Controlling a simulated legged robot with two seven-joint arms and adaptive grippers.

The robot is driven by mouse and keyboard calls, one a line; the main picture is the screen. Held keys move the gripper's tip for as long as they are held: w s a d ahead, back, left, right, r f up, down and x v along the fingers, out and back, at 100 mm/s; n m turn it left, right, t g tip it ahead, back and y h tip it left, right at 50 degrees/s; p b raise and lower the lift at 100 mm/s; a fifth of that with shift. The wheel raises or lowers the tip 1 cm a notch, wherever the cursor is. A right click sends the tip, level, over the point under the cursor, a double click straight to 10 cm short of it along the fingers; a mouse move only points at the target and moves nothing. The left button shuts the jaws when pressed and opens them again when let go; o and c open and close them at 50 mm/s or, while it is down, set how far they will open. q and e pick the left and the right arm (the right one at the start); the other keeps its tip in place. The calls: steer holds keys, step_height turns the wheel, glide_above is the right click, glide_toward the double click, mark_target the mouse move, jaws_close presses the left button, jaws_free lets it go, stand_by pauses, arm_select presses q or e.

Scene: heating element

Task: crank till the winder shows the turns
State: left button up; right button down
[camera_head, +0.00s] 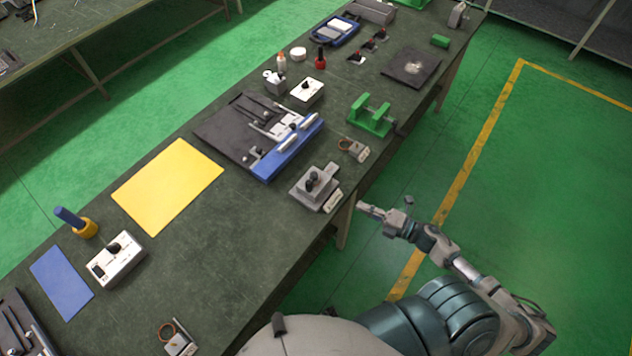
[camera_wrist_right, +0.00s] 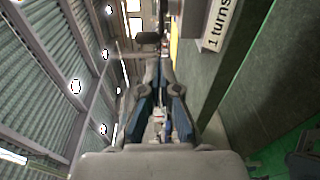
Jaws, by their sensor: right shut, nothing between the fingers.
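The winder (camera_head: 314,186) is a grey block with a dark knob on top, near the table's right edge in the head view. Its white counter plate (camera_head: 332,201) faces that edge. In the right wrist view the counter plate (camera_wrist_right: 216,24) reads "1 turns". A dark rounded piece (camera_wrist_right: 148,38) shows just beyond the fingers there; I cannot tell for sure that it is the crank knob. My right gripper (camera_head: 364,208) is shut and empty, just off the table edge, right of the winder and apart from it. In the wrist view its fingers (camera_wrist_right: 160,72) come together. My left gripper is not in view.
A small coil piece (camera_head: 354,150) and a green stand (camera_head: 371,115) sit beyond the winder. A blue and black fixture (camera_head: 288,150) lies to its upper left. A yellow sheet (camera_head: 168,186) lies farther left. The tabletop (camera_head: 215,270) nearer me is mostly clear.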

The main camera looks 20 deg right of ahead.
mark_target(312, 188)
steer(key=w+a+r+y+p, duration=0.1)
steer(key=w+a+r+p, duration=0.1)
steer(key=w+a, duration=0.7)
steer(key=shift+w+a+n+g, duration=0.3)
steer(key=shift+w+a, duration=0.05)
steer(key=shift+a, duration=0.35)
steer(key=shift+w+a+r+p, duration=0.1)
steer(key=shift+w+a+p, duration=0.25)
steer(key=shift+a, duration=0.25)
steer(key=shift+w, duration=0.1)
